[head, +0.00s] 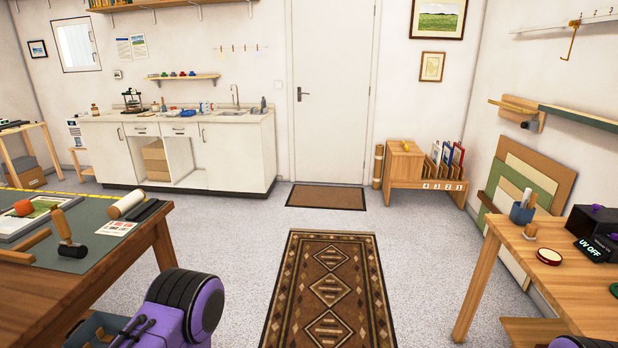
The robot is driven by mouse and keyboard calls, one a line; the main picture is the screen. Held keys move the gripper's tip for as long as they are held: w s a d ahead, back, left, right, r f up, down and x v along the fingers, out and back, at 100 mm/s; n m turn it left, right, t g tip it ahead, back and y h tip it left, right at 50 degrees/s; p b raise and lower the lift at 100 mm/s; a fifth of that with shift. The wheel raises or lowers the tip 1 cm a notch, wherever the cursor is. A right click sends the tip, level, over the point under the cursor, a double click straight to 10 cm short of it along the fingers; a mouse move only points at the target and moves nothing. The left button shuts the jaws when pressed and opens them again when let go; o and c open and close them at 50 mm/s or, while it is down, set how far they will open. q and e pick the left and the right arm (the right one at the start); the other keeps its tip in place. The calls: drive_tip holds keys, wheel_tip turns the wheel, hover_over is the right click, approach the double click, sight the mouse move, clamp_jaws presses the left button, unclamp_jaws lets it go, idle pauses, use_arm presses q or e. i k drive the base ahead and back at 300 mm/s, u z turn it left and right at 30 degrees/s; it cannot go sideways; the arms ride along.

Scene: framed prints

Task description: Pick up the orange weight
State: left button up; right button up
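The orange weight (23,207) is a small rounded orange-red object at the left edge of the head view. It rests on a flat framed print (45,208) lying on the left worktable (120,258). Part of my purple and black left arm shows at the bottom, right of that table, and a sliver of purple at the bottom right looks like my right arm. Neither gripper's fingers are in view.
On the left table, a roller (126,204), a wooden-handled tool (68,238) and dark bars lie near the weight. A patterned rug (330,290) covers clear floor in the middle. A right table (520,262) holds a UV box (594,222) and a blue cup (522,213).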

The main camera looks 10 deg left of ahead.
sight(24, 207)
drive_tip(key=u, duration=0.6)
drive_tip(key=i, duration=1.75)
drive_tip(key=u, duration=0.95)
